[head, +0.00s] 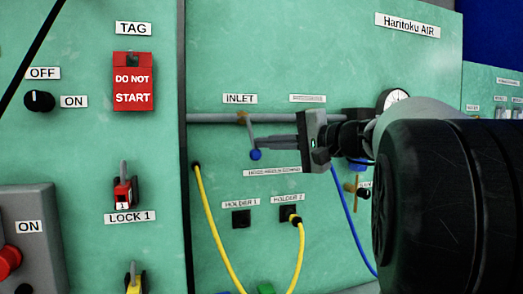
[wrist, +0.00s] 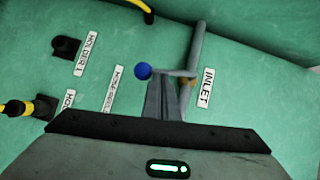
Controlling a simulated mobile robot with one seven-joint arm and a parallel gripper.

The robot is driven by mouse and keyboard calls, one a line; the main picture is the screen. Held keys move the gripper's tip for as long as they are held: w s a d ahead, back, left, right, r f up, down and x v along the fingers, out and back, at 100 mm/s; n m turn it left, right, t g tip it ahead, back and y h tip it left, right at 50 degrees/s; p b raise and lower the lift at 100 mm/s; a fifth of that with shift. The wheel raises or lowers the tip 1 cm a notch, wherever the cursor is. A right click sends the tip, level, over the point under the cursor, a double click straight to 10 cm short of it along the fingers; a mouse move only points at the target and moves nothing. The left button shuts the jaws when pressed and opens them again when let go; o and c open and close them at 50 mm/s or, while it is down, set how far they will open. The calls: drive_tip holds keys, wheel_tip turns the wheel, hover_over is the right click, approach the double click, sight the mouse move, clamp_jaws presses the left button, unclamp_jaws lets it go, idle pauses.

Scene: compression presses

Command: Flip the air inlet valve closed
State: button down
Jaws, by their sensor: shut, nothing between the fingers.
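The air inlet valve is a grey lever with a blue knob (head: 255,154) on a horizontal grey pipe (head: 215,118), below the INLET label (head: 240,98). The lever hangs down from the pipe, roughly at a right angle to it. In the wrist view the blue knob (wrist: 143,71) is left of the pipe (wrist: 196,48), with the lever between them. My gripper (head: 272,143) is shut and empty, its fingers reaching left to the lever. In the wrist view the fingertips (wrist: 163,80) lie beside the lever, between knob and pipe; I cannot tell whether they touch.
Below are HOLDER 1 (head: 241,218) and HOLDER 2 (head: 288,213), with a yellow cable (head: 208,222) looping nearby. A blue hose (head: 347,210) and a gauge (head: 394,98) are at the right. A red tag (head: 133,82) hangs on the left panel.

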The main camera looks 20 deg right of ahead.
drive_tip(key=shift+a+f+y+b, duration=0.35)
drive_tip(key=shift+a+b, duration=0.25)
drive_tip(key=shift+b, duration=0.15)
idle(0.4)
